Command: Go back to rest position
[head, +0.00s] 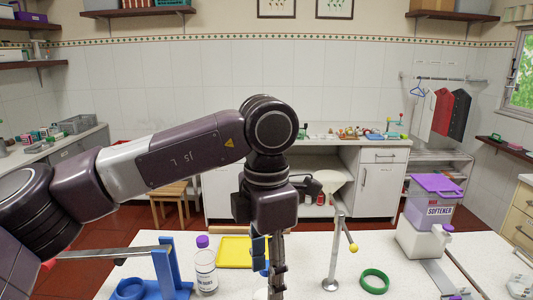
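My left arm crosses the picture from the left, and its wrist hangs down over the front table. My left gripper (276,283) points downward near the bottom middle of the head view. It is seen edge-on, so its opening is hidden and I see nothing clearly held. It is to the right of a white bottle with a purple cap (206,272) and in front of a yellow tray (236,243). My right gripper is not in view.
The white table (310,255) carries a blue stand (173,272) at left, a metal post (334,255) and green ring (375,281) right of my gripper, and a purple-lidded softener box (432,212) at right. A counter with clutter stands behind, across red floor.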

